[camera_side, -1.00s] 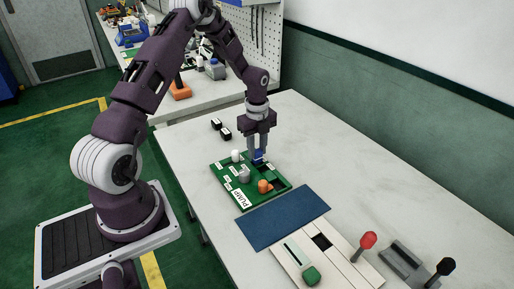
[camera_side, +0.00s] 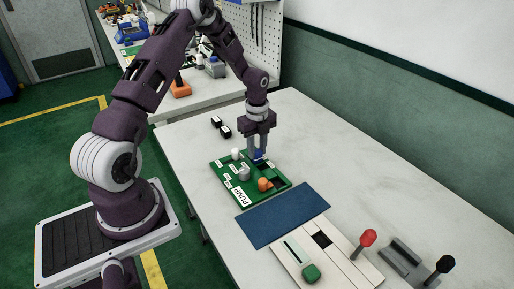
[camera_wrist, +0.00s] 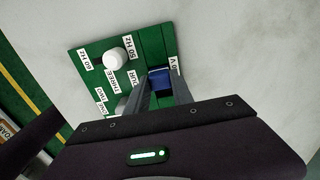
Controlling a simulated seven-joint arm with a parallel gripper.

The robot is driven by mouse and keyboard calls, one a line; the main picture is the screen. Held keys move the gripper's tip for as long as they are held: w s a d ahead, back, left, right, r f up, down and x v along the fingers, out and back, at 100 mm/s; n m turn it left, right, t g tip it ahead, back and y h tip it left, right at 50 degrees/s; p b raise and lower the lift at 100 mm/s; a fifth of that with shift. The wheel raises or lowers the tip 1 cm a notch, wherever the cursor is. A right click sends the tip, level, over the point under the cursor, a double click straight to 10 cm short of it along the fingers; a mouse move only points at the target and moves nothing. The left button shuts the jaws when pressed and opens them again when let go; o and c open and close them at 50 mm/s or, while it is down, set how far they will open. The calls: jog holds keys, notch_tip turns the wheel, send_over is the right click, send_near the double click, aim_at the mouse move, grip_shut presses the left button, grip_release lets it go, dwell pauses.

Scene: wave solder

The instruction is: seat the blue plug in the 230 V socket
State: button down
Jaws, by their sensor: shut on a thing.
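My gripper (camera_side: 258,152) is shut on the blue plug (camera_side: 259,155) at the back right part of the green board (camera_side: 238,200). In the wrist view the blue plug (camera_wrist: 160,78) sits between the two grey fingers (camera_wrist: 163,88), over the green board (camera_wrist: 150,45). A label ending in "V" shows just beside it, the rest hidden by a finger. The 230 V socket cannot be made out; whether the plug is in a socket or just above one cannot be told.
The board carries a white knob (camera_side: 236,154), a grey knob (camera_side: 244,174), an orange part (camera_side: 264,184) and a "PUMP" label. A blue mat (camera_side: 284,216), a cream panel (camera_side: 335,262) and levers lie in front. Two black blocks (camera_side: 221,128) lie behind.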

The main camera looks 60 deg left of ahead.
aim_at(257, 151)
jog(key=shift+f, duration=0.25)
dwell(0.4)
jog(key=c, duration=1)
grip_release()
jog(key=shift+c, duration=0.2)
notch_tip(257, 151, up, 7)
jog(key=shift+r, duration=0.1)
